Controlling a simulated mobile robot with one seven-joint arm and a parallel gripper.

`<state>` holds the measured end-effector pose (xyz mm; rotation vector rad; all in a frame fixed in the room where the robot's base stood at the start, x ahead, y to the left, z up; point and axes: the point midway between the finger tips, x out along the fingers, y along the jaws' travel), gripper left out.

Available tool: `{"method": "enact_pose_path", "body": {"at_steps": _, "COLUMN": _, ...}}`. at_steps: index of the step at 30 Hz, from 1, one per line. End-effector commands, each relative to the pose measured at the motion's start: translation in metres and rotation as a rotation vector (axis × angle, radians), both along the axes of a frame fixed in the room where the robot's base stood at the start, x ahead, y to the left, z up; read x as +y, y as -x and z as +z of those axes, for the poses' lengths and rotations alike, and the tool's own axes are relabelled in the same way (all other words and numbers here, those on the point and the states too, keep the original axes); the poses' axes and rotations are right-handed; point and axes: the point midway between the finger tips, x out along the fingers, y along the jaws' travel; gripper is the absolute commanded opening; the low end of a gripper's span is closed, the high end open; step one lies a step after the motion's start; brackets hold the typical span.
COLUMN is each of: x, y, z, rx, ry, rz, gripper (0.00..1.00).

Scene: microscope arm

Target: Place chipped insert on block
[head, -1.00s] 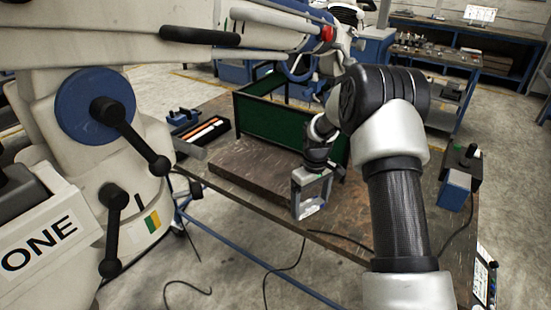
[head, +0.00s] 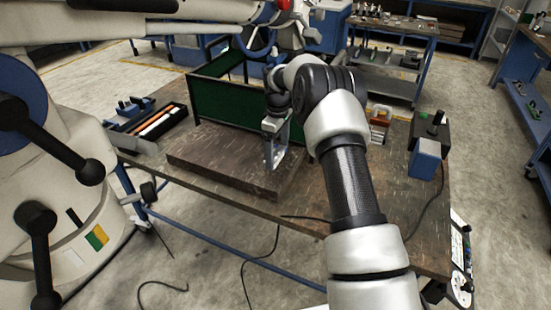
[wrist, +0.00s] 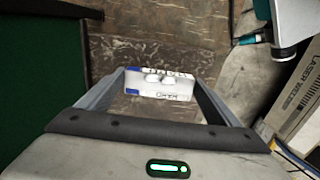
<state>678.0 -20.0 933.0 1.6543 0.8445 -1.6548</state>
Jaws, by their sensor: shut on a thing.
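The block (head: 225,163) is a flat brown slab lying on the workbench, in front of a green-walled enclosure. My gripper (head: 272,165) points down at the right end of the block. In the wrist view my gripper (wrist: 160,87) is shut on the chipped insert (wrist: 160,92), a small white piece with blue corners, dark lettering and two pale bumps. The insert is too small to make out in the head view. I cannot tell whether it touches the block.
The green-walled enclosure (head: 222,100) stands behind the block. A tray with orange and white bars (head: 155,122) lies left. A blue box (head: 426,158) stands at the bench's right. A printed box (wrist: 299,105) shows right in the wrist view. The microscope's base (head: 85,190) fills the left.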

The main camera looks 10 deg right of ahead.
Motion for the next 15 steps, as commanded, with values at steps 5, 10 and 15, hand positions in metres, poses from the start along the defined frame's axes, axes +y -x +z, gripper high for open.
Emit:
{"method": "enact_pose_path", "body": {"at_steps": 5, "x": 0.0, "y": 0.0, "z": -0.017, "rx": -0.001, "ry": 0.001, "rz": 0.0, "gripper": 0.36}}
{"method": "enact_pose_path", "body": {"at_steps": 10, "x": 0.0, "y": -0.001, "z": -0.034, "rx": -0.004, "ry": 0.0, "rz": 0.0, "gripper": 0.36}}
{"method": "enact_pose_path", "body": {"at_steps": 15, "x": 0.0, "y": -0.001, "z": -0.034, "rx": -0.004, "ry": 0.001, "rz": -0.001, "gripper": 0.36}}
